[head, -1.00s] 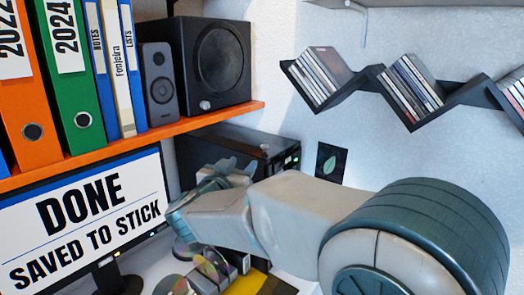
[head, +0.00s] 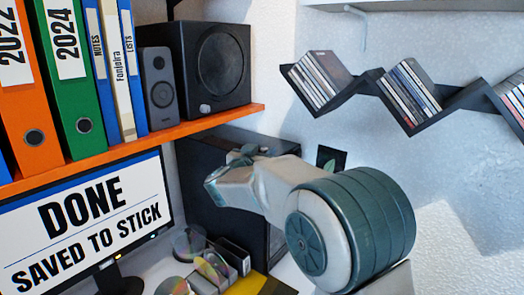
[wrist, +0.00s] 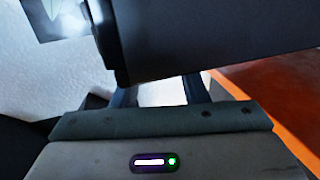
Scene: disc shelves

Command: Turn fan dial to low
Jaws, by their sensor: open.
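No fan dial can be made out in either view. A black computer case (head: 205,160) stands under the orange shelf. My arm covers part of its front in the head view. In the wrist view the case (wrist: 220,35) fills the upper right, with its front edge and a bright glow at upper left. My gripper (wrist: 160,92) is open and empty, its two dark fingers apart below the case in the picture. Whether they touch the case cannot be told.
The orange shelf (head: 200,124) holds binders and a black speaker (head: 218,65) above the case. A monitor (head: 90,215) is at left. Discs (head: 190,243) and a black holder (head: 234,258) lie on the desk. Zigzag disc shelves (head: 370,85) hang at right.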

